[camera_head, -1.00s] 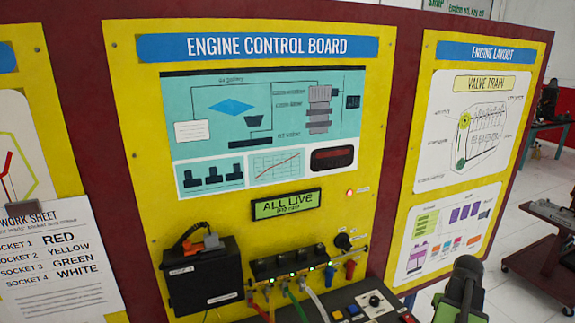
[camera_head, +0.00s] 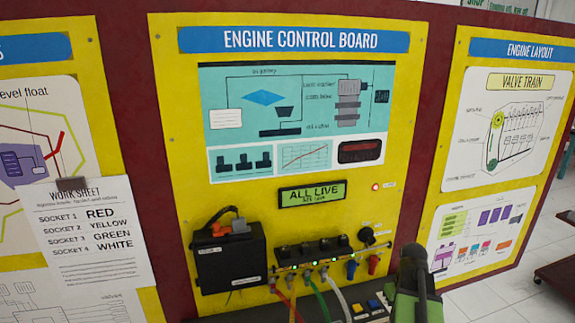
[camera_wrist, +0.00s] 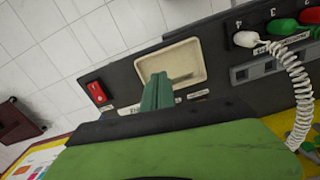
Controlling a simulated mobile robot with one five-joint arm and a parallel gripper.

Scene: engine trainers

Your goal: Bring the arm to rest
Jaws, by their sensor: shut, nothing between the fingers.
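My gripper (camera_wrist: 157,92) shows in the wrist view as narrow green fingers, shut and empty, in front of a cream tray (camera_wrist: 172,62) on a dark panel. I cannot tell whether they touch it. In the head view, a green and black part of my arm stands at the bottom right, before the board; its fingertips are not clear there. The engine control board (camera_head: 310,205) is yellow, and its display (camera_head: 312,194) reads "ALL LIVE". Red, yellow, green and white cables run from the socket row (camera_head: 312,250). The white plug (camera_wrist: 245,39) sits at socket 4.
A red switch (camera_wrist: 96,93) is left of the tray. The coiled white cable (camera_wrist: 297,95) hangs at the right. A black box (camera_head: 230,255) is mounted left of the sockets. A work sheet (camera_head: 87,230) hangs further left. Open tiled floor (camera_head: 500,295) lies right of the board.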

